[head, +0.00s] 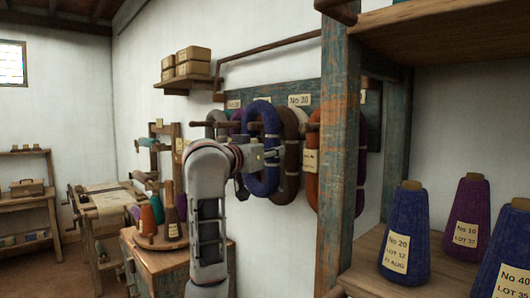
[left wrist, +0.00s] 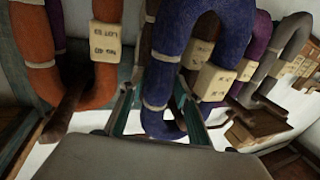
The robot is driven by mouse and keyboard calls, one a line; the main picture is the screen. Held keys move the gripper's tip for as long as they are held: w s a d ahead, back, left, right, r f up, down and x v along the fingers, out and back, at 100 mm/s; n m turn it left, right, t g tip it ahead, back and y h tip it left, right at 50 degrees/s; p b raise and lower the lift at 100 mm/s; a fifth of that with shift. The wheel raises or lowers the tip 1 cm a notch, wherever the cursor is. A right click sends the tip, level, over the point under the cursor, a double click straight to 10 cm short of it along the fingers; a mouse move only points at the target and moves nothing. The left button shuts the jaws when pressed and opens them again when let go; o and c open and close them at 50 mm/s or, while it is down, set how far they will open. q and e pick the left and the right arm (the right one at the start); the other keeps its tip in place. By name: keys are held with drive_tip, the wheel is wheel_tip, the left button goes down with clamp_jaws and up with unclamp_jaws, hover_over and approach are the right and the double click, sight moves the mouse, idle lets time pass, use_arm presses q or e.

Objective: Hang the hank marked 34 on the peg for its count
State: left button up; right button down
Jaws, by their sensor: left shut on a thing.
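My left gripper (head: 248,160) is shut on a thick blue hank (head: 263,112) in front of the peg board. In the left wrist view the blue hank (left wrist: 205,35) passes between the fingers (left wrist: 158,105). Its pale tag (left wrist: 214,82) is upside down there and I cannot read the count. The teal peg board (head: 312,88) carries count labels; one label (head: 299,100) reads No 30. I cannot tell whether the blue hank touches a peg. The right gripper is out of view.
A brown hank (head: 287,165) and an orange hank (head: 312,135) hang close to the right; a grey hank (head: 215,118) hangs left. A teal post (head: 338,150) and shelf with yarn cones (head: 405,235) stand right. A round tray of cones (head: 160,241) is lower left.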

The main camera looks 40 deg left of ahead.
sight(277, 160)
use_arm(q)
drive_tip(key=shift+w+d, duration=0.1)
drive_tip(key=shift+w, duration=0.6)
drive_tip(key=shift+w+f, duration=0.5)
drive_tip(key=shift+f, duration=0.25)
drive_tip(key=shift+w+f, duration=0.15)
drive_tip(key=shift+f, duration=0.5)
drive_tip(key=shift+d+f, duration=0.1)
drive_tip(key=shift+d, duration=0.05)
drive_tip(key=o, duration=1.3)
drive_tip(key=shift+w, duration=0.2)
drive_tip(key=shift+s+r, duration=0.2)
drive_tip(key=shift+s, duration=0.1)
drive_tip(key=v, duration=1.1)
drive_tip(key=shift+s, duration=0.35)
